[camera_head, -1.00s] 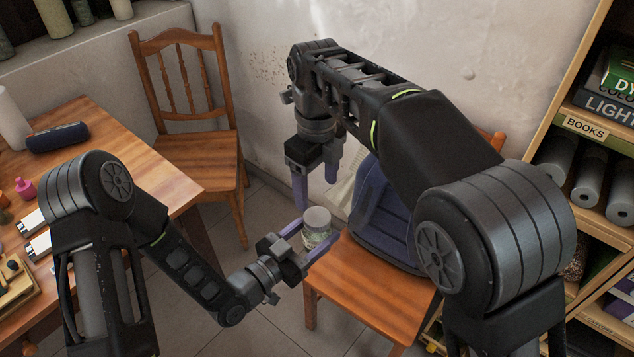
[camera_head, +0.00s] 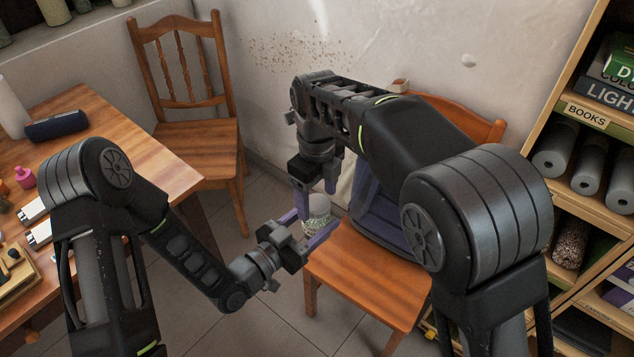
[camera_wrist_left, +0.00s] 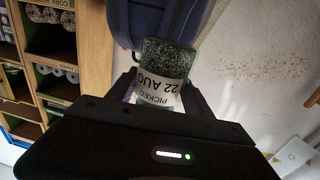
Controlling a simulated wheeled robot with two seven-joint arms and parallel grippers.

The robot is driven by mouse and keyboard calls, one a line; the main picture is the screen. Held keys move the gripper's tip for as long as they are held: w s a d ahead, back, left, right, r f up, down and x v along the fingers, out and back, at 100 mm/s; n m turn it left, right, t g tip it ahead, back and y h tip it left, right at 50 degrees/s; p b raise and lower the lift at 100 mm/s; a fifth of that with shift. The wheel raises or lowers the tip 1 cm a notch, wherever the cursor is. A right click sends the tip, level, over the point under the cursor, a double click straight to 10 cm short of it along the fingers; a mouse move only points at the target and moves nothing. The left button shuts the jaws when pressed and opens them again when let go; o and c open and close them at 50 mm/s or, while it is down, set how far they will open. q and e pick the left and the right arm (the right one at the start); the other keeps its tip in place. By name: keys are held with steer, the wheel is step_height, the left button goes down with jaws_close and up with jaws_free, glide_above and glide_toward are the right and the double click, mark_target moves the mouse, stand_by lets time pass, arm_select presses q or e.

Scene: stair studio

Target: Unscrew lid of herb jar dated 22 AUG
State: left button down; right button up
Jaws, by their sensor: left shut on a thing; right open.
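The herb jar (camera_head: 318,212) is glass with green herbs inside and a pale grey lid (camera_head: 319,204) on top. In the left wrist view the jar (camera_wrist_left: 168,58) shows a white label reading "PICKED 22 AUG". My left gripper (camera_head: 318,226) is shut on the jar's body and holds it in the air by the near edge of a chair seat. My right gripper (camera_head: 317,196) is open, pointing down, with its purple fingers on either side of the lid's level or just above it. I cannot tell whether they touch the lid.
A wooden chair (camera_head: 365,283) bearing a blue backpack (camera_head: 372,212) stands behind the jar. A wooden table (camera_head: 130,140) is at left with a dark speaker (camera_head: 56,126). A bookshelf (camera_head: 560,200) stands at right. Another chair (camera_head: 195,155) is at the back.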

steer(key=shift+f, duration=0.35)
steer(key=shift+c, duration=0.4)
